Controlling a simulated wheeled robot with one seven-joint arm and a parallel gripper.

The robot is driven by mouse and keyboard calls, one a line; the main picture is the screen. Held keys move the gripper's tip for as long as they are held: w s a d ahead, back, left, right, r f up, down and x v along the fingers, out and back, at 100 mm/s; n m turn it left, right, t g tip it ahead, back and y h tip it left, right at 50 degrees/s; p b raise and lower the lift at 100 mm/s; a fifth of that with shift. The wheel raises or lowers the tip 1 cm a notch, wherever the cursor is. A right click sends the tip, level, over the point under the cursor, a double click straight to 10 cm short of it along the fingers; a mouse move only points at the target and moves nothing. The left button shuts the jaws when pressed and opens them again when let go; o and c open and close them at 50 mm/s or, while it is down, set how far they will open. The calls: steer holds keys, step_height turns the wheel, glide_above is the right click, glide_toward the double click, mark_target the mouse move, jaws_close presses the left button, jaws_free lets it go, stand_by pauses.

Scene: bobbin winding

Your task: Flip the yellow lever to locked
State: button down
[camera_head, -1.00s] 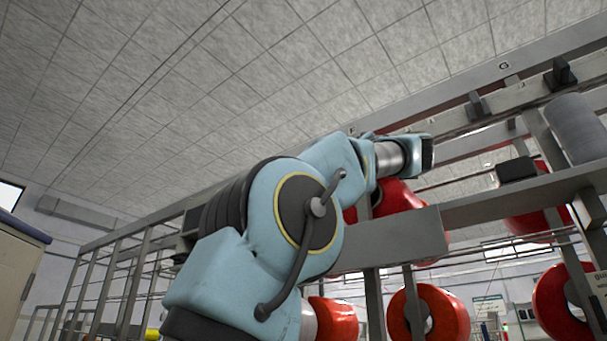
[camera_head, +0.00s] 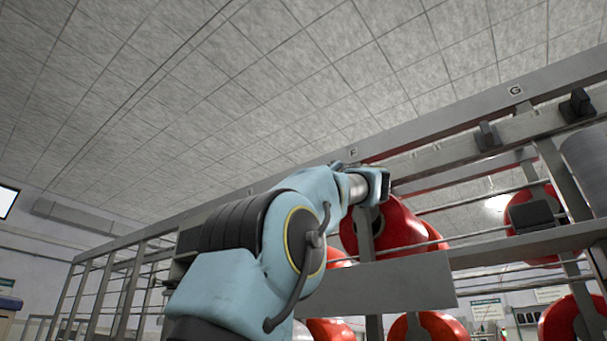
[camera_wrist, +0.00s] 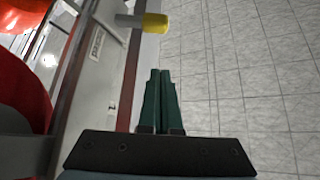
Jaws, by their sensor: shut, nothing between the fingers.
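The yellow lever (camera_wrist: 155,22) shows in the wrist view near the top, a yellow cap on a short grey bar that reaches in from the left. My gripper (camera_wrist: 160,74) is shut and empty, its two green fingers together. The fingertips lie below the yellow cap in the picture, with a visible gap between them. In the head view my arm hides the fingers, and I cannot make out the lever there.
Red bobbins (camera_head: 382,228) sit on the grey metal rack (camera_head: 400,285) close to my arm. A red bobbin (camera_wrist: 20,90) also shows at the left of the wrist view. The tiled area (camera_wrist: 245,80) at its right is clear.

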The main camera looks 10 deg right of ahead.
steer(key=p+x, duration=0.5)
steer(key=x, duration=0.3)
steer(key=shift+s+a+f+b, duration=0.1)
steer(key=shift+s+a+f, duration=0.15)
steer(key=shift+f, duration=0.4)
steer(key=shift+s+a+f+b, duration=0.15)
steer(key=shift+s+f, duration=0.25)
steer(key=shift+f, duration=0.25)
steer(key=shift+s+a+f+b, duration=0.1)
steer(key=shift+s+a+f, duration=0.15)
steer(key=shift+f, duration=0.35)
steer(key=shift+s, duration=0.1)
